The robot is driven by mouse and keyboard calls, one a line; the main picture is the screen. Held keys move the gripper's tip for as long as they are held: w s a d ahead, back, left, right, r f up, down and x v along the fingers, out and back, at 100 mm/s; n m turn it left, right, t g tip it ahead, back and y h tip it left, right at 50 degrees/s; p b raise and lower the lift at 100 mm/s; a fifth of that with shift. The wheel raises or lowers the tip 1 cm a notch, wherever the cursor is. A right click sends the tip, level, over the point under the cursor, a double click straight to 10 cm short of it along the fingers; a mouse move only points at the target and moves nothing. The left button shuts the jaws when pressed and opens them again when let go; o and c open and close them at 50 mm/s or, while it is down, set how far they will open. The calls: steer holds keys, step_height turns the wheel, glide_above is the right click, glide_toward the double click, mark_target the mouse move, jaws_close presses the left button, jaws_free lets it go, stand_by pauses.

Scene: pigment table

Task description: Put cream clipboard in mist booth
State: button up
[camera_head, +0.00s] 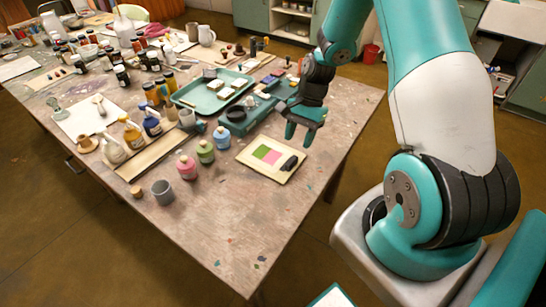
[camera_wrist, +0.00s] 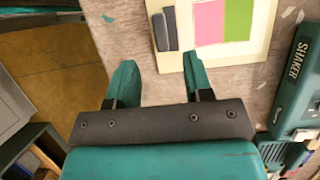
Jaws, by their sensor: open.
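The cream clipboard (camera_head: 266,156) lies flat on the table near its right edge, with a green and pink sheet and a dark clip at its right end. It also shows at the top of the wrist view (camera_wrist: 222,48), clip at left. My gripper (camera_head: 300,132) is open and empty, above the table near the clip end. In the wrist view my gripper's fingers (camera_wrist: 158,72) point toward the board's near edge; the right finger overlaps the board in the picture, the left is beside it. I cannot tell which thing is the mist booth.
A teal device marked SHAKER (camera_wrist: 297,75) stands beside the clipboard. Pink (camera_head: 186,167), blue (camera_head: 206,152) and green (camera_head: 222,136) jars stand to the clipboard's left. A teal tray (camera_head: 182,99) and many bottles lie farther back. The table's front right is bare.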

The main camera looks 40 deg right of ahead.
mark_target(292, 160)
steer(key=x, duration=0.6)
steer(key=shift+a+f+p, duration=0.15)
steer(key=shift+f+p, duration=0.15)
steer(key=shift+p, duration=0.1)
jaws_close()
